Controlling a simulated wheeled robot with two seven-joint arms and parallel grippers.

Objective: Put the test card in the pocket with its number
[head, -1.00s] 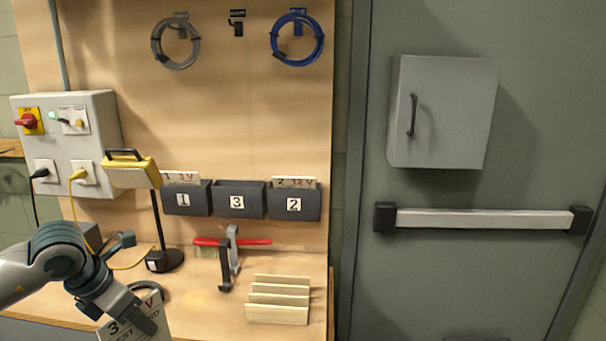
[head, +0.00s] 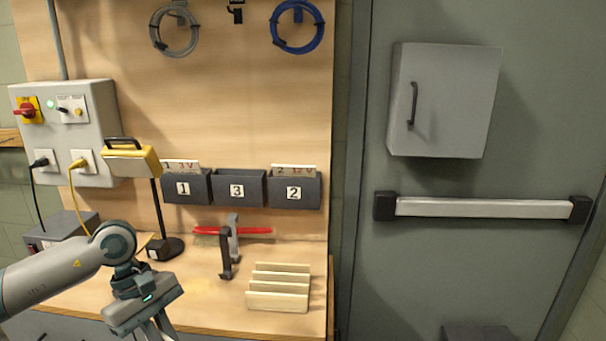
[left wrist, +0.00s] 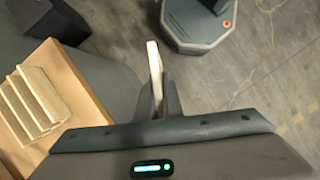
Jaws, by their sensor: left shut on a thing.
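My left gripper (head: 158,331) is low at the bench's front left. It is shut on the test card, a thin pale card seen edge-on in the left wrist view (left wrist: 154,62). In the head view the card is below the picture's edge, and its face is hidden now. Three dark wall pockets stand in a row: pocket 1 (head: 171,191), pocket 3 (head: 256,190) in the middle, and pocket 2 (head: 311,192). Pockets 1 and 2 have cards standing in them; pocket 3 shows none. My right gripper is not in view.
A slotted wooden rack (head: 278,300) is empty on the bench. A yellow lamp (head: 130,161) on a black stand is left of pocket 1. Open floor shows beyond the bench edge.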

